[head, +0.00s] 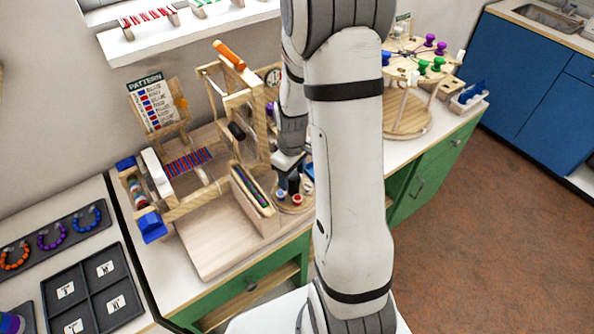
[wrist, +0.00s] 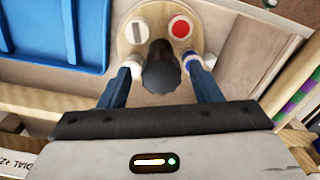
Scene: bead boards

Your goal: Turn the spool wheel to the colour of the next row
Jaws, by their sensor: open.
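The spool wheel (wrist: 160,18) is a small round wooden disc with a dark upright knob (wrist: 160,68) at its middle. A red-topped spool (wrist: 180,28), a spool with a grey bar on white (wrist: 139,37) and a blue-and-white spool (wrist: 208,60) show around the knob. In the head view the wheel (head: 291,208) stands at the counter's front, partly hidden by my arm. My gripper (wrist: 163,78) is open, with one finger on each side of the knob; I cannot tell whether they touch it. A pattern card (head: 157,101) with coloured rows stands behind the loom; its rows are too small to read.
The wooden loom (head: 212,200) with a red-and-blue woven strip (head: 188,163) is left of the wheel. A slotted wooden box (head: 252,190) stands close to the wheel's left. A blue tray (wrist: 60,35) lies near it in the wrist view. A round stand with spools (head: 408,118) is at right.

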